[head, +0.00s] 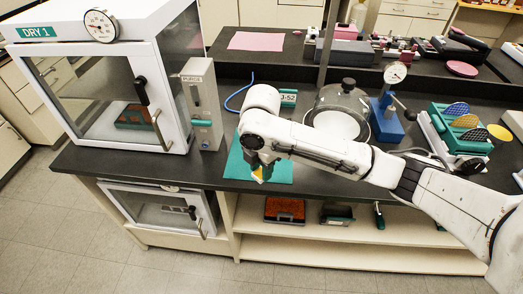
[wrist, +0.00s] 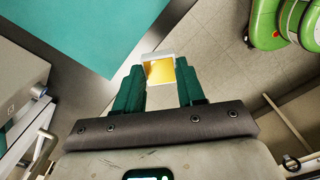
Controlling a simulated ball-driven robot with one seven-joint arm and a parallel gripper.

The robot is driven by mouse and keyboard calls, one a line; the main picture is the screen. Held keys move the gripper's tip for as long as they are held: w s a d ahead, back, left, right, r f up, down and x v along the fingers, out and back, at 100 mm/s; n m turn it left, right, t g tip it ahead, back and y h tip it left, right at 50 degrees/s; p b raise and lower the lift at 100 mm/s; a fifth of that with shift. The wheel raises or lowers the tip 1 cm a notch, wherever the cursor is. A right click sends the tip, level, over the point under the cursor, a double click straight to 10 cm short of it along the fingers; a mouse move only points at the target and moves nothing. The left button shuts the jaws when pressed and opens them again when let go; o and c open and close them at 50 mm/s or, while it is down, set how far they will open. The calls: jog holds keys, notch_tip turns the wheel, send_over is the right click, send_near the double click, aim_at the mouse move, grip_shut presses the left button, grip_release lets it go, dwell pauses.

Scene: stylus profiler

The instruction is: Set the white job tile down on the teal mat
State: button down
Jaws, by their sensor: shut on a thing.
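My gripper (wrist: 160,88) is shut on the white job tile (wrist: 149,59), which has a white rim and a yellow-gold face. The tile sits between the dark green fingertips. In the head view the tile (head: 258,175) shows as a small yellow and white patch below my wrist, near the bench's front edge. The teal mat (head: 281,172) lies flat on the dark bench top, partly hidden behind my arm. In the wrist view the mat (wrist: 75,28) fills the upper left, and the tile appears just right of its corner, against the floor. The height gap cannot be told.
A grey purge box (head: 202,105) and a white dry cabinet (head: 110,90) stand left of the mat. A round metal chamber (head: 341,105), a blue gauge stand (head: 386,118) and a rack of coloured discs (head: 455,130) stand to the right. Open shelves lie below the bench top.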

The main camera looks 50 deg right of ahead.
jog(key=s+d+r+n+p, duration=0.1)
jog(key=s+d+r+n, duration=0.2)
jog(key=d+r+n, duration=0.4)
jog(key=shift+n, duration=0.4)
jog(key=w+d+f+b, duration=0.1)
jog(key=w+f+b, duration=0.1)
jog(key=w+f, duration=0.1)
jog(key=w+d+f+b, duration=0.1)
jog(key=w+f+b, duration=0.1)
jog(key=w, duration=0.3)
jog(key=w+d+f+b, duration=0.1)
jog(key=w+f+b, duration=0.2)
jog(key=w+f, duration=0.1)
jog(key=shift+d+f, duration=0.1)
jog(key=shift+d, duration=0.15)
jog(key=shift+w+d+p, duration=0.1)
jog(key=shift+w+p, duration=0.25)
jog(key=shift+p, duration=0.05)
jog(key=shift+w+f, duration=0.15)
jog(key=shift+f, duration=0.1)
jog(key=shift+w+d+f, duration=0.1)
jog(key=shift+w+f, duration=0.15)
jog(key=shift+f, duration=0.15)
jog(key=shift+f+p, duration=0.5)
jog(key=shift+f, duration=1.05)
